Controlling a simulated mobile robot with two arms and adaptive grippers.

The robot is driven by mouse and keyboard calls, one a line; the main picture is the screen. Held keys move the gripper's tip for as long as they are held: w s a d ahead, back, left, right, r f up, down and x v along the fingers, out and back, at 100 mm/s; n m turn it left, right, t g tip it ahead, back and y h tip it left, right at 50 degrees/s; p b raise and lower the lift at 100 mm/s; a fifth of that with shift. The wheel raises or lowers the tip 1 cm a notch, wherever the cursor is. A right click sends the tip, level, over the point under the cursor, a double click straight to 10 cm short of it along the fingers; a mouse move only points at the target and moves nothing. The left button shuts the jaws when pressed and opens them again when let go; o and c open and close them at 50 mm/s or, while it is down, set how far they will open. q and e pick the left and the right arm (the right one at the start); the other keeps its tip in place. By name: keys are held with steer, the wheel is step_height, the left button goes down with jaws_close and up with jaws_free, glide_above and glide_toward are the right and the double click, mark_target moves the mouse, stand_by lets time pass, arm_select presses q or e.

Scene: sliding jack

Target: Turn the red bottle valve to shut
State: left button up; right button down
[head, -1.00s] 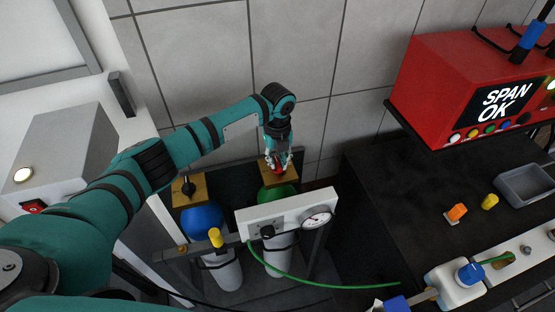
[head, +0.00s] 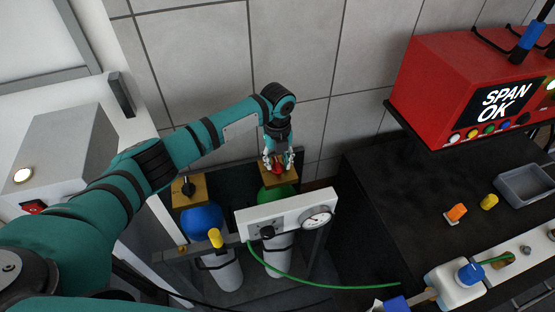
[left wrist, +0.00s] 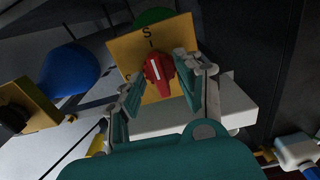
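The red valve handle (head: 276,175) sits on the yellow-brown block atop the green-shouldered bottle (head: 276,193). In the left wrist view the red handle (left wrist: 158,74), with a white line on it, lies on the yellow plate (left wrist: 150,43); its white line runs roughly toward the letter S. My left gripper (head: 279,166) is over the valve, pointing down. In the left wrist view its fingers (left wrist: 160,88) are spread on either side of the handle, with gaps showing. The lower handle is partly hidden in the head view. My right gripper is not in view.
A blue bottle (head: 203,219) with a black-knobbed block stands to the left. A white panel (head: 246,222) with a black knob and a gauge (head: 316,216) is in front. A green hose (head: 320,285) runs right. The dark bench (head: 400,200) and red analyser (head: 450,75) are at right.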

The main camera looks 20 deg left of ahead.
mark_target(277, 162)
arm_select(q)
steer(key=shift+r, duration=0.1)
step_height(277, 162, up, 12)
stand_by(0.4)
stand_by(0.4)
